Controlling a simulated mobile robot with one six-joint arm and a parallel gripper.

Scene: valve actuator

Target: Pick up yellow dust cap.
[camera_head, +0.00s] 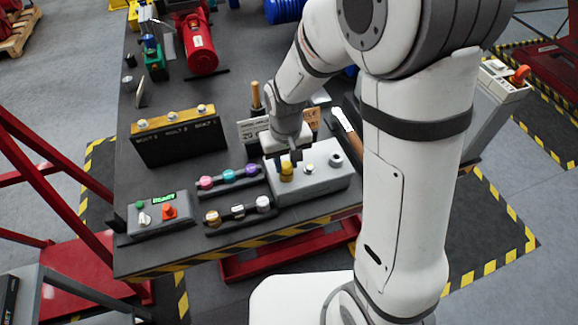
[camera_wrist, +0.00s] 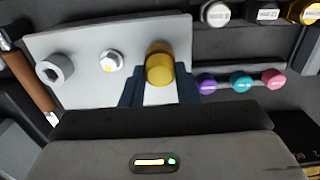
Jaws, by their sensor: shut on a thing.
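The yellow dust cap (camera_wrist: 160,66) is a short yellow cylinder at the right end of the light grey block (camera_wrist: 85,45) in the wrist view. My gripper (camera_wrist: 160,92) has its two dark fingers on either side of the cap, shut on it. In the head view the cap (camera_head: 287,170) shows just under my gripper (camera_head: 292,155), at the left part of the grey block (camera_head: 325,183). I cannot tell whether the cap is still seated on the block or just above it.
A metal fitting (camera_wrist: 112,61) and a grey ring (camera_wrist: 54,69) stand on the block. A rack with purple, teal and pink caps (camera_head: 228,175) is beside it, with another capped rack (camera_head: 238,211) nearer the table edge. A control box (camera_head: 160,215) stands front left.

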